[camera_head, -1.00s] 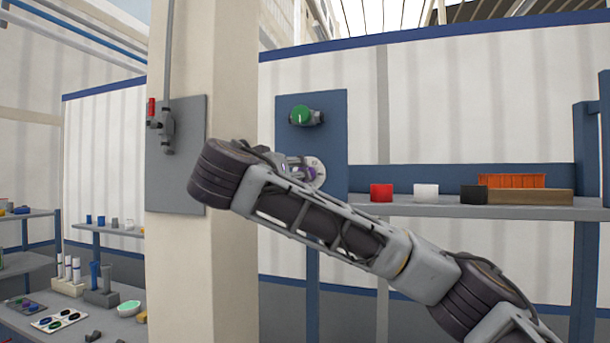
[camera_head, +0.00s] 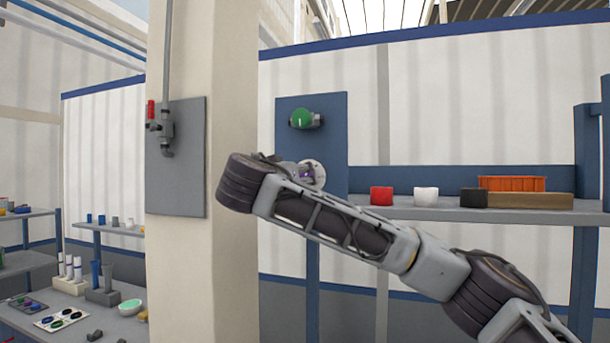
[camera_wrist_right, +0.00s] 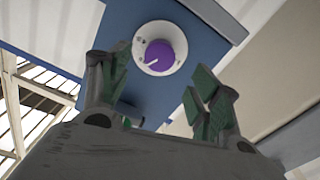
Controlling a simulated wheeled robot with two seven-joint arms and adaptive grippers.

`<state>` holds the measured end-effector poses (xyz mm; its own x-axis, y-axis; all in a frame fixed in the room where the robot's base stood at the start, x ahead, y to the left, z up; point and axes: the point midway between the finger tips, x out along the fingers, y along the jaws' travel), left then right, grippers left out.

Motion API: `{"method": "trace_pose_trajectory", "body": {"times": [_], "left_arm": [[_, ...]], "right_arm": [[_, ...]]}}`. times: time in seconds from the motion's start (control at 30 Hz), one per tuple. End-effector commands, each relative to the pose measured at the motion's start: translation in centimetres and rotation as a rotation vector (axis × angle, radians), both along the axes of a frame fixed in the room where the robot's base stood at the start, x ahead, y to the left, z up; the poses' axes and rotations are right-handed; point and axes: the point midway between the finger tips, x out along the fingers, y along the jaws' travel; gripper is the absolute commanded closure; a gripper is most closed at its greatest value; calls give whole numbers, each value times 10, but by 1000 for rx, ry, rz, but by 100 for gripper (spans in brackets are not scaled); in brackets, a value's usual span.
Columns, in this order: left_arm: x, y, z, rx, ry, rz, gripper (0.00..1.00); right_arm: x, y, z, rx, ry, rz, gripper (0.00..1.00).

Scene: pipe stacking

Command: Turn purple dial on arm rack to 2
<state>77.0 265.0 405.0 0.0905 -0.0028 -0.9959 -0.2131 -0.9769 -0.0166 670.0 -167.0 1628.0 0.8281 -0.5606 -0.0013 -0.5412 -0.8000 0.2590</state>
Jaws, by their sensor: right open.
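The purple dial (camera_wrist_right: 159,55) sits on a round white plate (camera_wrist_right: 150,38) on the blue panel (camera_wrist_right: 190,28) in the right wrist view. A pale pointer mark on the dial faces lower left in that view; the numbers are too small to read. My right gripper (camera_wrist_right: 160,90) is open, with its green-padded fingers apart on either side of the dial's line, short of it and empty. In the head view, the purple dial (camera_head: 306,174) is mostly hidden behind my right arm, and the fingers are hard to make out. My left gripper is out of view.
A green knob (camera_head: 301,117) is above the dial on the same blue panel. A shelf (camera_head: 420,209) to the right holds a red block (camera_head: 381,195), a white block (camera_head: 426,197), a black block (camera_head: 473,197) and an orange bin (camera_head: 512,183). A beige column (camera_head: 232,105) stands left.

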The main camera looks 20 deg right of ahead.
Motion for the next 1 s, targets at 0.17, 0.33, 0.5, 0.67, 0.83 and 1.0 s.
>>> {"method": "trace_pose_trajectory", "body": {"times": [0.17,0.33,0.5,0.67,0.83,1.0], "left_arm": [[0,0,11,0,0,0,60],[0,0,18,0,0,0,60],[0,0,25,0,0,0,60],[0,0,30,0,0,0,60],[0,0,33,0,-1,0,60],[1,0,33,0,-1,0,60]], "right_arm": [[18,-13,3,-2,-1,-2,37],[33,-23,3,-1,0,-1,37],[49,-34,3,-1,-1,-1,37],[60,-40,2,-1,-1,0,37],[67,-45,1,0,-1,1,37],[69,-46,0,0,-1,1,37]]}}
